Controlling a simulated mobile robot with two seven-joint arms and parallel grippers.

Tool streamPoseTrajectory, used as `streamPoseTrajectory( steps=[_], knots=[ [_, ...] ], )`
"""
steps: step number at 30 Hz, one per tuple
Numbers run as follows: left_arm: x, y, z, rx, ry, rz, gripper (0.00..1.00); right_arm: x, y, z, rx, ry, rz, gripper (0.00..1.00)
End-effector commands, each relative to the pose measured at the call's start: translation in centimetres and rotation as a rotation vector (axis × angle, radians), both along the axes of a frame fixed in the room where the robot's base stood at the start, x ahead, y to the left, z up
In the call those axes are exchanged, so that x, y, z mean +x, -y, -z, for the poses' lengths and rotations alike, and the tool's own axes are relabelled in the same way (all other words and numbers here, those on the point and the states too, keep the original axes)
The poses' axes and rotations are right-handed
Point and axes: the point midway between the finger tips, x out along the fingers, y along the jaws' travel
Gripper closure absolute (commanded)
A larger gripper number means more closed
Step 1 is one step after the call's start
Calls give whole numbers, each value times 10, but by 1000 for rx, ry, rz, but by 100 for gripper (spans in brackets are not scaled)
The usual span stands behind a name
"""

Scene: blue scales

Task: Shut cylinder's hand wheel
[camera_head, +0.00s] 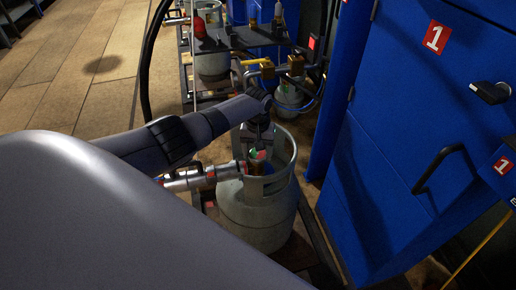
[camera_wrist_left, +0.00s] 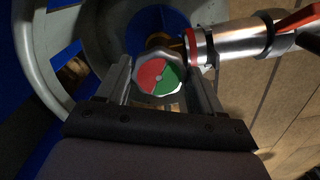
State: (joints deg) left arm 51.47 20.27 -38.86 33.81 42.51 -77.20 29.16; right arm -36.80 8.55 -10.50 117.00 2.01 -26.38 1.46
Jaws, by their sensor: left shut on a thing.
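The grey gas cylinder (camera_head: 258,215) stands upright on the floor, with a collar around its top. Its hand wheel (camera_head: 259,155) has a red and green face and sits inside the collar. In the left wrist view the hand wheel (camera_wrist_left: 158,78) lies between my two fingers, near their tips. My left gripper (camera_head: 259,145) reaches down into the collar from above and is shut on the hand wheel; its fingers also show in the left wrist view (camera_wrist_left: 160,85). My right gripper is not in view.
A silver hose coupling (camera_head: 195,178) joins the valve from the left; its red lever (camera_wrist_left: 300,20) shows in the wrist view. A blue cabinet (camera_head: 375,190) with a black handle stands close on the right. More cylinders (camera_head: 212,65) and pipes stand behind. Floor at the upper left is clear.

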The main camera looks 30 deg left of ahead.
Motion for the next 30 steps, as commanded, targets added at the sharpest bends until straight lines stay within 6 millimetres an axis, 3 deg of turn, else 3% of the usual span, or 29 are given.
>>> streamPoseTrajectory(
  steps=[30],
  knots=[
    [-1,-3,1,-3,-1,967,64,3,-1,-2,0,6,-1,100]
  ],
)
